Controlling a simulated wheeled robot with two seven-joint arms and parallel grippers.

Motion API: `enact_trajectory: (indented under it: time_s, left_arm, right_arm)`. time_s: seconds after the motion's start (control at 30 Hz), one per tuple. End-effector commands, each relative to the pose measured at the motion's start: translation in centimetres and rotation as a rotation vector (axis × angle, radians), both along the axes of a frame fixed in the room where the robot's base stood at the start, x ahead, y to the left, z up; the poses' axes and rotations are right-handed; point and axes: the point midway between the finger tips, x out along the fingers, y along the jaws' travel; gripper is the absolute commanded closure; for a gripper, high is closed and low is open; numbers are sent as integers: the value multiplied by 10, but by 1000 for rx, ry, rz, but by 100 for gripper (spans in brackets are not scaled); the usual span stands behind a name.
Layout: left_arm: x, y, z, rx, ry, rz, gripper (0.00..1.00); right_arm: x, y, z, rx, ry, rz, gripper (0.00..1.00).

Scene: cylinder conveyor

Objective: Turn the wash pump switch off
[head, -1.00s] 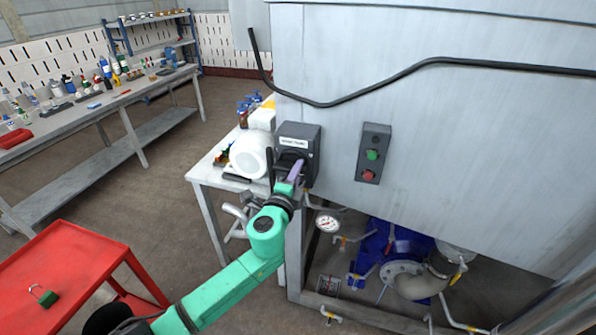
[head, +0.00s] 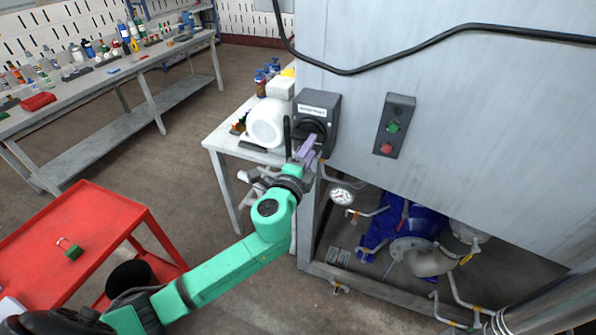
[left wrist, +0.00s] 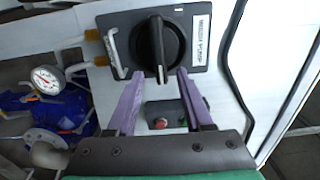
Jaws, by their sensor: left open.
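The wash pump switch (head: 316,122) is a dark grey box with a white label and a black rotary knob, on the left edge of the grey cabinet. In the left wrist view its round knob (left wrist: 157,49) has a raised grip bar that lies along the picture's vertical. My left gripper (head: 306,150) is in front of the switch in the head view. My right gripper is not in view.
A control box (head: 394,125) with green and red buttons is right of the switch. A white table (head: 222,141) with a white container (head: 266,122) stands left of it. A gauge (head: 341,196) and blue pump (head: 420,222) sit below. A red cart (head: 110,215) stands front left.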

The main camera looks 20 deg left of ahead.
Motion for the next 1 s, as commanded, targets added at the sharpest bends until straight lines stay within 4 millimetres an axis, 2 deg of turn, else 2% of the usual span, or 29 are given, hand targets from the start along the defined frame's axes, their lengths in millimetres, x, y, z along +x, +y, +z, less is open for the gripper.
enact_trajectory:
  time_s: [0.2,0.3,0.4,0.87,0.93,1.0]
  left_arm:
    - [-63,4,-7,0,5,-1,49]
    - [-85,6,-6,1,4,-1,49]
    - [-97,6,-3,1,3,1,49]
    - [-100,7,0,0,1,1,49]
    - [-98,8,-6,-3,13,4,49]
    - [-91,15,-27,-15,59,18,49]
  right_arm:
    - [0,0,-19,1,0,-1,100]
    - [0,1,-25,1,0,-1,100]
    - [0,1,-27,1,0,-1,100]
    - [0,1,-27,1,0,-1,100]
    - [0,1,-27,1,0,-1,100]
    - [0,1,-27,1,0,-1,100]
